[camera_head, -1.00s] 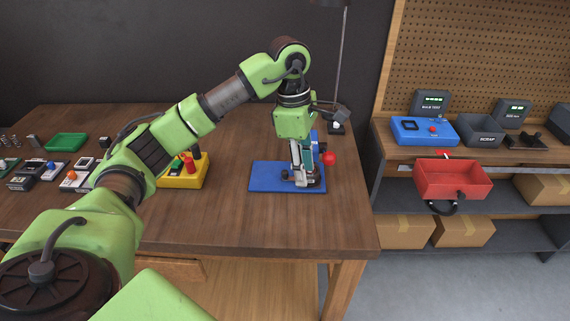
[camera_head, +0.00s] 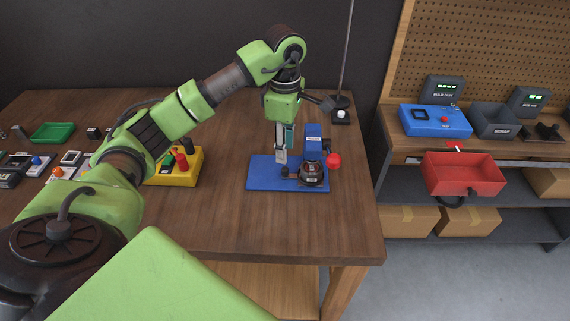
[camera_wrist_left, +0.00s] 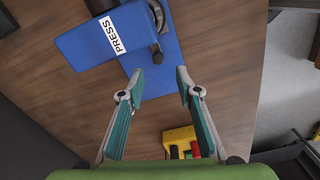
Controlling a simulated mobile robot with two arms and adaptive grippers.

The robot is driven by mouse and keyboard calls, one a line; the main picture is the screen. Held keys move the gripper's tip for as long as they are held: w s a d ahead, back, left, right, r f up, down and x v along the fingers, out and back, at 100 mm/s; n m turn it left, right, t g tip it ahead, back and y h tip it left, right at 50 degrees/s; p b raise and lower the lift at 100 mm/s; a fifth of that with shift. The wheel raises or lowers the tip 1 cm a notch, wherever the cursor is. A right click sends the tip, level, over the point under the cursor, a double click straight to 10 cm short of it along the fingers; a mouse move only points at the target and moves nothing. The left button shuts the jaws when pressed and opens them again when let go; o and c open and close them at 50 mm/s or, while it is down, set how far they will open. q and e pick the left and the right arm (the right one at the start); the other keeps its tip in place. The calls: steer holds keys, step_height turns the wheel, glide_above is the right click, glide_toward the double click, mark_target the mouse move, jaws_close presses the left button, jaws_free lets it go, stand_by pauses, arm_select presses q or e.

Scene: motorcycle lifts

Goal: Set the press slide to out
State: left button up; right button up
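The press stands on a blue base plate (camera_head: 262,174) near the right end of the wooden table. Its blue head (camera_head: 313,133) has a red ball (camera_head: 333,160) at its right. A dark round fixture (camera_head: 311,175) sits on the plate's right part, with a small dark knob (camera_head: 285,171) at its left. I cannot tell the slide's position. My left gripper (camera_head: 281,158) points down above the plate, left of the fixture. In the left wrist view its fingers (camera_wrist_left: 160,77) are spread and empty, with the head marked PRESS (camera_wrist_left: 108,36) beyond them. My right gripper is out of view.
A yellow box (camera_head: 182,168) with colored knobs stands left of the press, behind my left arm. A lamp base (camera_head: 341,112) stands behind the press. A red bin (camera_head: 463,174) and a blue tester (camera_head: 435,121) are at the shelf on the right. The table front is clear.

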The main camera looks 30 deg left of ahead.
mark_target(284, 168)
arm_select(q)
step_height(284, 168, down, 6)
steer(key=shift+w+a+f+p, duration=0.15)
steer(key=shift+f+p, duration=0.05)
steer(key=shift+p, duration=0.6)
steer(key=shift+f, duration=0.85)
steer(key=c, duration=0.8)
jaws_close()
steer(key=s+a+b, duration=0.1)
steer(key=a, duration=0.1)
steer(key=s+a+b, duration=0.1)
steer(key=s+a, duration=0.1)
steer(key=a, duration=0.1)
steer(key=s+a+b, duration=0.1)
steer(key=a, duration=0.1)
steer(key=shift+s+a, duration=0.35)
steer(key=shift+a, duration=0.05)
steer(key=shift+s+a, duration=0.1)
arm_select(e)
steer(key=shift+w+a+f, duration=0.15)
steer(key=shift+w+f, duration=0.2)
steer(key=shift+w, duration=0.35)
